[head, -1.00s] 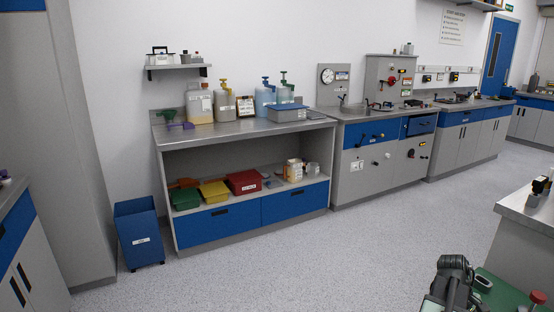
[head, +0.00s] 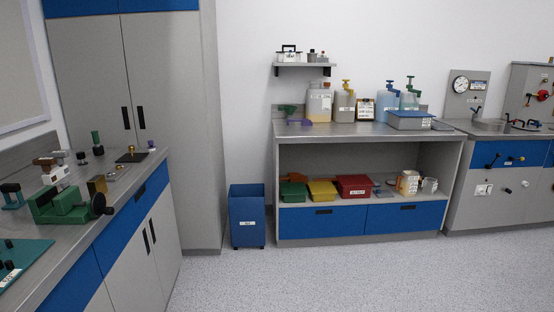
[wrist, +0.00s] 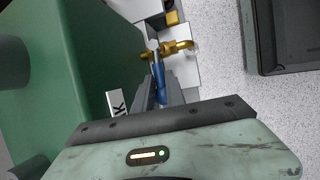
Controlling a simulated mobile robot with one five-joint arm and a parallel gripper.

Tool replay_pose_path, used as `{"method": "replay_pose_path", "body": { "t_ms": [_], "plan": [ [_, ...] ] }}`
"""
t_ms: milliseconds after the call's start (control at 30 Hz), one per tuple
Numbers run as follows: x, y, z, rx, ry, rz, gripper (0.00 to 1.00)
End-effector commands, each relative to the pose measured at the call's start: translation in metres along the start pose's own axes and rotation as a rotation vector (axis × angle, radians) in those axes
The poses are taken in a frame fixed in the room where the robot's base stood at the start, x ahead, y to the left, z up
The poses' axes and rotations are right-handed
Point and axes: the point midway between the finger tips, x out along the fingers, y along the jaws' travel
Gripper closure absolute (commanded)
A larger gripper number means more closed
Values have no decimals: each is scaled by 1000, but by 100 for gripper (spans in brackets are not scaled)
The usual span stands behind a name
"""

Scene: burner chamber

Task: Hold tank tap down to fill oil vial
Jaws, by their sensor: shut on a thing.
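In the wrist view my gripper (wrist: 159,92) is shut on a slim blue part (wrist: 158,80) with a grey rod beyond it. A brass tap-like fitting (wrist: 174,48) lies at the rod's far end, against a white block. I cannot tell whether the blue part and the brass fitting are joined. A large green body (wrist: 75,60) with a partly hidden label ending in K fills the left; I cannot tell whether it is the tank. I cannot make out an oil vial. My gripper does not show in the head view.
A left counter (head: 150,180) carries a green vise (head: 68,205) and small tools. A blue bin (head: 247,215) stands by the cabinet. A far bench (head: 300,129) holds several bottles, with coloured boxes on its shelf. The floor (head: 350,275) between is clear.

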Motion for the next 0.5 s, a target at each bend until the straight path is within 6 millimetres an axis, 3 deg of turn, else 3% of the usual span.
{"method": "replay_pose_path", "body": {
  "t_ms": [233, 500],
  "plan": [
    [-1, -21, 4, 0, 6, -10, 100],
    [-2, -39, 11, 2, 4, -13, 87]
  ]
}}
